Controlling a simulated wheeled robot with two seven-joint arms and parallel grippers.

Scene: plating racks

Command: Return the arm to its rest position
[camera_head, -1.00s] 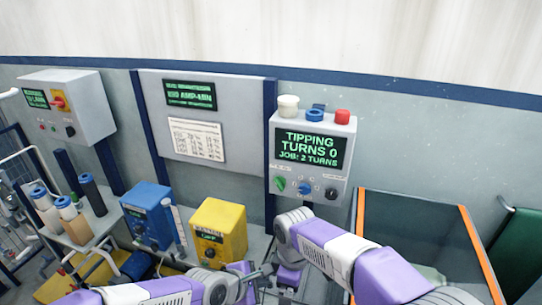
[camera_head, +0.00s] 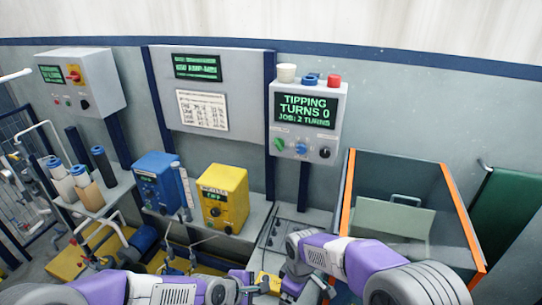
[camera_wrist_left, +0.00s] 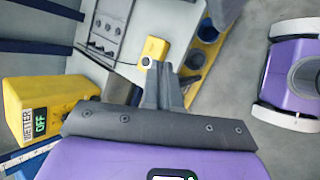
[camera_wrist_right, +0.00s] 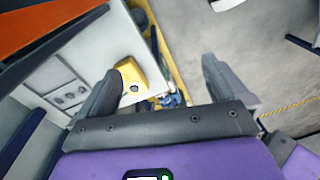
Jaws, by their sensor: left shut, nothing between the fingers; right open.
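My left arm (camera_head: 165,290) comes in low from the left in the head view, its hand near the bottom middle. In the left wrist view the left gripper (camera_wrist_left: 163,85) has its fingers together with nothing between them. My right arm (camera_head: 345,255) comes in from the right and bends downward near the bottom middle, close to the left hand. In the right wrist view the right gripper (camera_wrist_right: 165,85) has its fingers wide apart and empty. A small yellow box (camera_wrist_right: 122,72) shows beyond its left finger and also in the left wrist view (camera_wrist_left: 155,47).
A yellow box (camera_head: 222,198) and a blue box (camera_head: 160,183) stand behind the arms. A control box reading "TIPPING TURNS 0" (camera_head: 306,120) hangs on the wall. An orange-edged clear-sided tank (camera_head: 346,205) stands at right, near my right arm. Bottles (camera_head: 104,166) stand at left.

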